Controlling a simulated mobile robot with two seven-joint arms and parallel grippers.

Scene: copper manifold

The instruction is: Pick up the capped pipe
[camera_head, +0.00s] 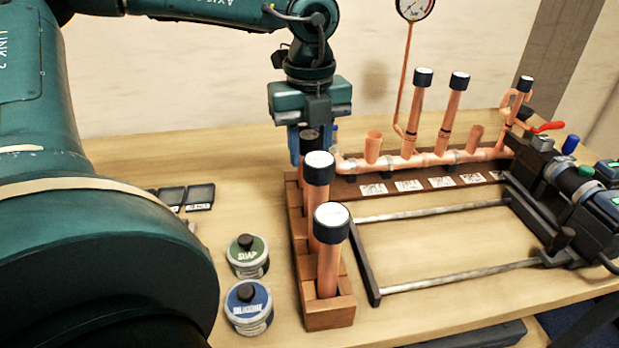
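Capped copper pipes stand upright in a wooden rack (329,316). The nearest pipe (328,265) and the one behind it (318,190) have black caps with white tops. My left gripper (312,145) points down over the far end of the rack. Its blue fingers are on either side of a dark cap (310,137). Whether they touch it is not clear, and the pipe below is mostly hidden.
A copper manifold (430,160) with capped and open upright stubs, a gauge (414,8) and a red-handled valve (547,127) stands behind. A clamp with two steel rods (460,276) lies right of the rack. Soap (247,262) and silicone (248,311) tins stand left.

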